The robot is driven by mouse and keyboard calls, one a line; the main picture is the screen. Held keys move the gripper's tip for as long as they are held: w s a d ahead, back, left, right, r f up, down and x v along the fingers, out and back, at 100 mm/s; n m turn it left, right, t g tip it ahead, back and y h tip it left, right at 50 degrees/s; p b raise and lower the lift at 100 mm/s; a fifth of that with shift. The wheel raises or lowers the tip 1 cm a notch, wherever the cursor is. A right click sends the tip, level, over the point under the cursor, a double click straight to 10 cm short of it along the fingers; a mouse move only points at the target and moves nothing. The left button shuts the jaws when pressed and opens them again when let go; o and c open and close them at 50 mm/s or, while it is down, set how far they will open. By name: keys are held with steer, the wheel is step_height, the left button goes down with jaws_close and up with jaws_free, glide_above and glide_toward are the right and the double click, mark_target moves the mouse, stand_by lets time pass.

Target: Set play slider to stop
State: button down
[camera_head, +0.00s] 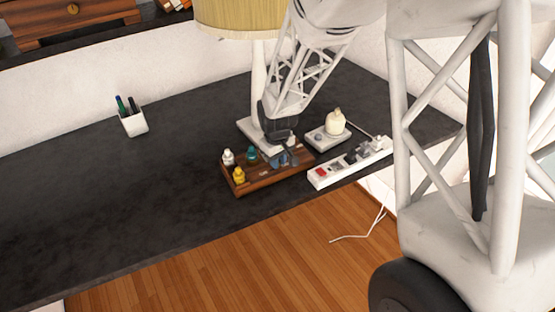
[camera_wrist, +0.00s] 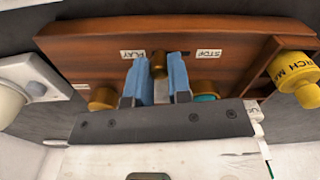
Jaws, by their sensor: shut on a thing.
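The wooden panel (camera_head: 265,176) lies on the dark desk, and its brown face fills the upper wrist view (camera_wrist: 85,45). It has a PLAY label (camera_wrist: 132,54) and a STOP label (camera_wrist: 207,53). The brass play slider knob (camera_wrist: 158,65) stands between the labels, nearer PLAY. My gripper (camera_wrist: 162,72) has its two blue fingers on either side of the knob and is shut on it. In the head view my gripper (camera_head: 287,158) is over the panel's right part, where the arm and fingers hide the slider.
Yellow (camera_head: 239,175), white (camera_head: 228,157) and teal (camera_head: 252,154) pieces stand on the panel's left part. A white power strip (camera_head: 318,179) lies to its right, and a pad with a cream knob (camera_head: 335,122) behind. A lamp (camera_head: 258,85) stands behind. The left desk is mostly clear.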

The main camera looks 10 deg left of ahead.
mark_target(270, 171)
steer(key=shift+s+a, duration=0.9)
steer(key=shift+a, duration=0.15)
steer(key=c, duration=1)
jaws_free()
steer(key=shift+c, duration=0.2)
step_height(270, 171, up, 8)
steer(key=shift+f, duration=0.1)
